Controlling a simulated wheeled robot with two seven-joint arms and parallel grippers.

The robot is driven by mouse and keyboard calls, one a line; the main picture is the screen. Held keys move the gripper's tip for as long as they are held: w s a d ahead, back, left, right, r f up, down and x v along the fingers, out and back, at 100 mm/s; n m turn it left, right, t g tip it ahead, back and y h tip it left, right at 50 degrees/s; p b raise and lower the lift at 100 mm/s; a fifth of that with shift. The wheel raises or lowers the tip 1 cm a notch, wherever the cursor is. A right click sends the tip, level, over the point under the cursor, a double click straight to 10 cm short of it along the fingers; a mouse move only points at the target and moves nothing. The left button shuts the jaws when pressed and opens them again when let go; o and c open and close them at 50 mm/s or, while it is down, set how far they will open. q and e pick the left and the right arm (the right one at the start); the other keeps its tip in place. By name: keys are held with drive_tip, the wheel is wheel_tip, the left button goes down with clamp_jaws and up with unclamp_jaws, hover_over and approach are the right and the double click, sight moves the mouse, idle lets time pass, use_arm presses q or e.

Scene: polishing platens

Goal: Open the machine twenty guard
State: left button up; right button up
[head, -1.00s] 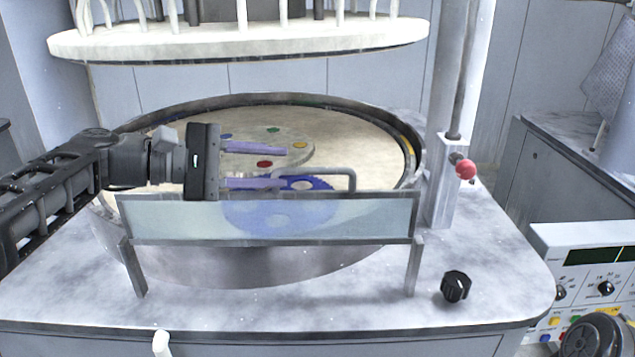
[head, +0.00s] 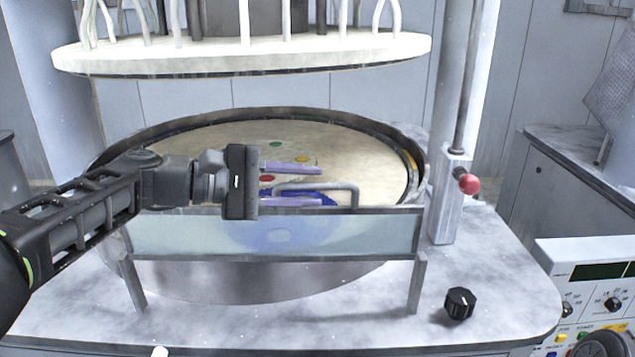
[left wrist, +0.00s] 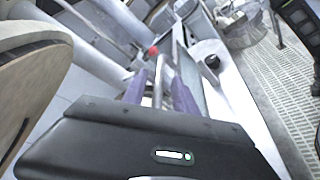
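The guard is a clear panel in a grey frame (head: 370,235), upright on two legs at the front of the round polishing basin. A grey bar handle (head: 330,187) rises from its top edge. My left gripper (head: 322,186) reaches in from the left with its two purple fingers apart, one above the bar and one lower. In the left wrist view the handle bar (left wrist: 158,82) lies between the spread fingers of the left gripper (left wrist: 160,85), with a gap showing. Whether either finger touches it I cannot tell. My right gripper does not show.
A round plate (head: 240,55) hangs above the basin (head: 130,140). A column with a red ball knob (head: 468,184) stands to the right. A black knob (head: 459,304) sits on the worktop, and a control panel (head: 590,270) is at the right.

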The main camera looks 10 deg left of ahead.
use_arm(q)
drive_tip(key=shift+x, duration=1.25)
clamp_jaws()
idle(0.5)
